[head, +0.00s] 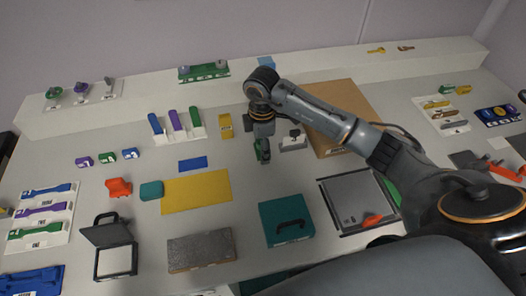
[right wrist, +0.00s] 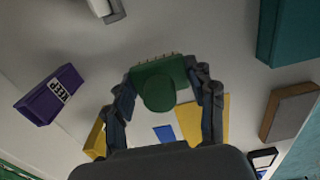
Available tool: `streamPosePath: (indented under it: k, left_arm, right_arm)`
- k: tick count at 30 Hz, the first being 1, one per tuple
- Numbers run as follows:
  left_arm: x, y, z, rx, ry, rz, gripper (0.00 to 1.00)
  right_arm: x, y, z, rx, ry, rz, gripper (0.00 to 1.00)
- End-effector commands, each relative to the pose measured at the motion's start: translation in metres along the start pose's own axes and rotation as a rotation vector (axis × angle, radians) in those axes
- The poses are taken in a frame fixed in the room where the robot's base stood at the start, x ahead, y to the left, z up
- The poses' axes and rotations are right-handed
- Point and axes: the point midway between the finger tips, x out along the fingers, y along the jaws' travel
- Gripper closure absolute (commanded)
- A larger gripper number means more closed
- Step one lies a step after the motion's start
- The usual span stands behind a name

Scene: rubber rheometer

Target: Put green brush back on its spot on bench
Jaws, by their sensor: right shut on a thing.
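My right gripper (head: 262,142) reaches over the middle of the bench (head: 232,150) in the head view, pointing down. It is shut on the green brush (head: 264,156), which hangs below the fingers. In the right wrist view the green brush (right wrist: 158,92) sits between both fingers of the right gripper (right wrist: 163,80), with a row of bristles along its far edge. I cannot tell its exact height above the bench. No bench spot for the brush can be clearly made out. My left gripper is not in view.
A white block (head: 293,141) stands just right of the gripper. A yellow piece (head: 225,126) and a card with blue, purple and green holders (head: 178,124) are to the left. A yellow mat (head: 196,192), blue rectangle (head: 193,163) and teal case (head: 285,222) lie nearer.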

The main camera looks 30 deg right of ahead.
Motion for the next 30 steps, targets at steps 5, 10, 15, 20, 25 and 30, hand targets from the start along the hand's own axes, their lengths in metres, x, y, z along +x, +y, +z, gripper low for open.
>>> streamPosePath:
  k: [5,10,15,20,25,30]
  left_arm:
    - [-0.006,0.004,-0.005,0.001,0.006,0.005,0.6]
    - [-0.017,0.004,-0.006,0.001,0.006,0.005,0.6]
    - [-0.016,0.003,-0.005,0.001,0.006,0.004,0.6]
    - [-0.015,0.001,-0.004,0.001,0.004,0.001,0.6]
    - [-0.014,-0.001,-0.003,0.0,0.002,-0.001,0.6]
    - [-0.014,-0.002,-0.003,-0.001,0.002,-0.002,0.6]
  right_arm:
    - [0.013,0.007,0.005,0.001,-0.003,-0.004,0.74]
    - [0.035,0.006,0.004,0.0,-0.002,-0.003,0.74]
    - [0.041,0.007,0.004,-0.001,-0.001,0.0,0.74]
    - [0.041,0.007,0.004,0.0,-0.001,0.0,0.74]
    - [0.043,0.006,0.004,0.0,-0.001,0.0,0.28]
    - [0.043,0.006,0.004,0.0,-0.001,0.0,0.22]
